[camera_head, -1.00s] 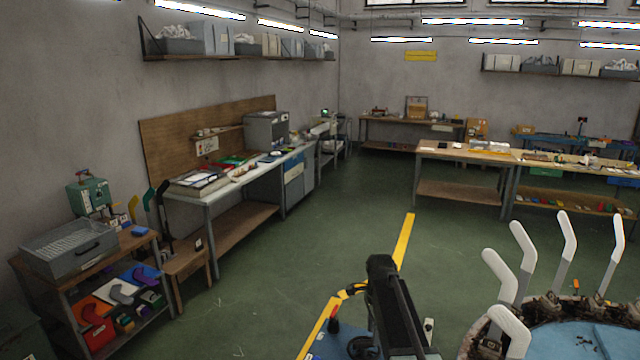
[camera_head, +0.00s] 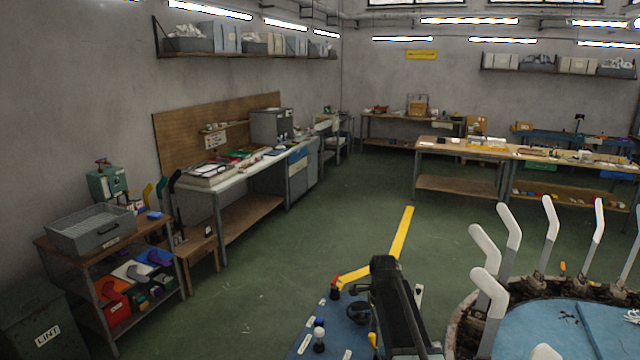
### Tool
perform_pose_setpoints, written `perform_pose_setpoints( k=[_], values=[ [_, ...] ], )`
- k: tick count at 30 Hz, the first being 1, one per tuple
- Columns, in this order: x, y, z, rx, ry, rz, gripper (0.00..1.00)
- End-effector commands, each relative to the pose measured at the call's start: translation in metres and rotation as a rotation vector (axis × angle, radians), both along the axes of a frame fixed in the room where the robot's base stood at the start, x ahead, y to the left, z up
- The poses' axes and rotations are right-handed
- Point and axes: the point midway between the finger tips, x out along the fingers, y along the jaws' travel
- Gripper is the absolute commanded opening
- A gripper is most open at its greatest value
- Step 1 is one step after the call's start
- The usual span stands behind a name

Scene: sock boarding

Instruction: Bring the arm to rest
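My arm (camera_head: 395,300) shows as a black link at the bottom centre, standing up over a blue surface. Its end is not clearly seen, and I cannot make out gripper fingers in this view. Nothing held shows. To its right is a round boarding machine with a blue top (camera_head: 550,330) and several upright white sock forms (camera_head: 510,230) on grey stems around its rim. The forms I can see look bare.
A shelf stand (camera_head: 170,290) with a grey basket (camera_head: 92,228) and coloured forms stands at the left. A lint bin (camera_head: 45,320) is at the lower left. A long workbench (camera_head: 215,180) runs along the left wall. The green floor (camera_head: 310,240) in the middle is clear.

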Motion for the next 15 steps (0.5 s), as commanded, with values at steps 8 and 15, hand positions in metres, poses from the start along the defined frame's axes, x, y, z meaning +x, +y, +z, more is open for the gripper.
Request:
perform_pose_setpoints(
  k=[8,15],
  values=[
    [-0.054,0.001,-0.045,0.001,0.000,0.074,0.40],
    [-0.118,0.001,-0.075,0.003,0.000,0.437,0.40]
  ],
)
